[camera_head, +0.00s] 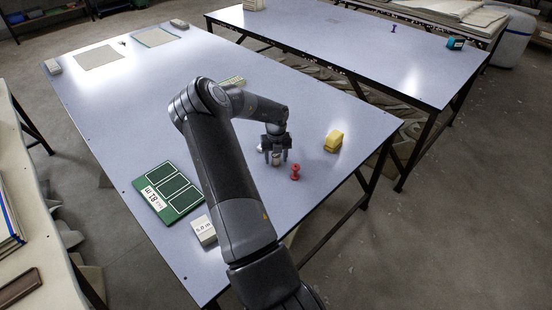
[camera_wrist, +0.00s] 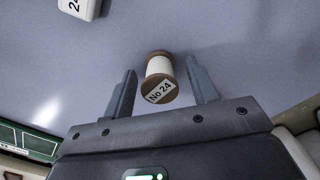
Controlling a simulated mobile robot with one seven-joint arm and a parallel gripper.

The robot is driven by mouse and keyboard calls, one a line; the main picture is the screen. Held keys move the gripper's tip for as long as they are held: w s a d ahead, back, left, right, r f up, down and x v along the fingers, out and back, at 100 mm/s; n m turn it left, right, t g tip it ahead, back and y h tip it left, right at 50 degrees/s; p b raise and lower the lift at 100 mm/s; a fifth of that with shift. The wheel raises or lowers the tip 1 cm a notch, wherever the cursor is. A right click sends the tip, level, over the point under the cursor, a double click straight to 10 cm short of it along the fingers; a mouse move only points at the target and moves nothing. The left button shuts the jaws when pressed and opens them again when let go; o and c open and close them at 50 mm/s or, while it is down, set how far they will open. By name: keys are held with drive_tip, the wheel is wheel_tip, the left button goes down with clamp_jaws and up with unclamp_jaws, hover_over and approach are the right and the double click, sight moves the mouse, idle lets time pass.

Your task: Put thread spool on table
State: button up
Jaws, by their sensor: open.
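A thread spool (camera_wrist: 160,68) with brown ends, pale thread and a "No 24" label shows in the wrist view between the two spread fingers. It also shows in the head view (camera_head: 276,158) under my gripper (camera_head: 275,152). My gripper is open, with a visible gap between each finger and the spool in the wrist view (camera_wrist: 160,92). The spool seems to be at the grey-blue table top (camera_head: 150,100); I cannot tell whether it touches it. A red spool (camera_head: 295,172) stands on the table just right of my gripper.
A yellow block (camera_head: 333,140) lies right of the red spool. A green board (camera_head: 168,192) with framed slots and a white labelled box (camera_head: 203,230) lie at the left. A second table (camera_head: 350,50) stands behind, with a small blue spool (camera_head: 393,29) and a teal box (camera_head: 455,44).

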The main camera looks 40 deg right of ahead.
drive_tip(key=r, duration=1)
drive_tip(key=shift+w+d, duration=0.2)
drive_tip(key=shift+d, duration=0.1)
drive_tip(key=shift+a+r, duration=0.3)
drive_tip(key=shift+r, duration=0.1)
drive_tip(key=s+a+r+n+t+y, duration=0.1)
drive_tip(key=s+a+r+n+t, duration=0.1)
drive_tip(key=a+r+n, duration=1.05)
drive_tip(key=s+a+r+n+t+y, duration=0.1)
drive_tip(key=s+a+r+n, duration=0.2)
drive_tip(key=a+r+n, duration=0.9)
drive_tip(key=s+a+r+n+t+h, duration=0.1)
drive_tip(key=s+a+n+t, duration=0.1)
drive_tip(key=s+a+n, duration=1.4)
drive_tip(key=a+n, duration=0.1)
drive_tip(key=a, duration=0.1)
drive_tip(key=shift+s+a+h, duration=0.35)
drive_tip(key=shift+h, duration=0.05)
drive_tip(key=shift+o, duration=0.6)
drive_tip(key=shift+s+a+n+t, duration=0.15)
drive_tip(key=shift+s+n+t, duration=0.2)
drive_tip(key=shift+n, duration=0.4)
